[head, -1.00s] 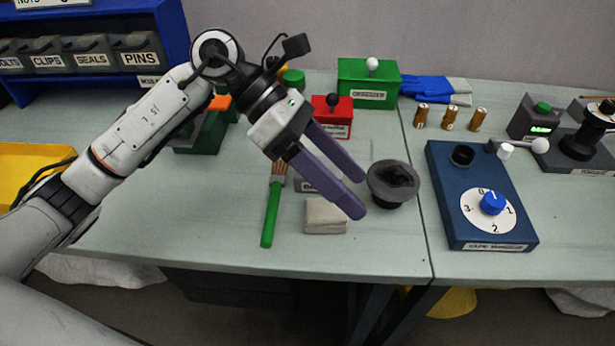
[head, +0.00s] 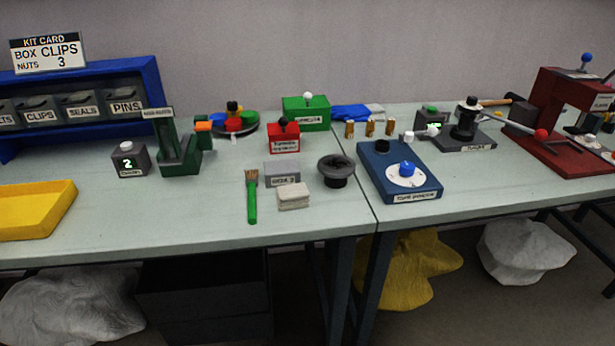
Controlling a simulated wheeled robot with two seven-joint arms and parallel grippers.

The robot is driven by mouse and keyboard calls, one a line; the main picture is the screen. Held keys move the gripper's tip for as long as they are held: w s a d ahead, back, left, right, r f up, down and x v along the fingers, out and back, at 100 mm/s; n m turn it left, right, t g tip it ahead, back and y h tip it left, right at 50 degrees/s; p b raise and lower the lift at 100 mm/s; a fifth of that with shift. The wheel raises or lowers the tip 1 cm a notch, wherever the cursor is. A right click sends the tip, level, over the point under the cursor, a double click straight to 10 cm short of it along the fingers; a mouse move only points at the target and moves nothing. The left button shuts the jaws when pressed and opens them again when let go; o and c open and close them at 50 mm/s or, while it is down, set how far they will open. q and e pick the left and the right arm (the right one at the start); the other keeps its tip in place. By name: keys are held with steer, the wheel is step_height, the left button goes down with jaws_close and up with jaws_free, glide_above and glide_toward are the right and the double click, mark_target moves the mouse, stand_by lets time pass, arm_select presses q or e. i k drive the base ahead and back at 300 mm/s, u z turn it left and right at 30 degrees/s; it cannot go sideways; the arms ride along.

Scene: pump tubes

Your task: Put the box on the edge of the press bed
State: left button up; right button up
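A small grey box (head: 281,173) with a label on its front stands on the table near the middle. Its lettering is too small to read surely. The red press (head: 568,95) stands at the far right. Its low red bed (head: 540,146) extends toward the front left, beside a lever with a red knob (head: 541,134). I see nothing resting on the visible part of this bed. Neither of my grippers shows in the head view.
A yellow tray (head: 36,209) is at left.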

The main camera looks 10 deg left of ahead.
mark_target(583, 164)
steer(key=z, duration=2)
steer(key=i, duration=1.65)
steer(key=u, duration=3.4)
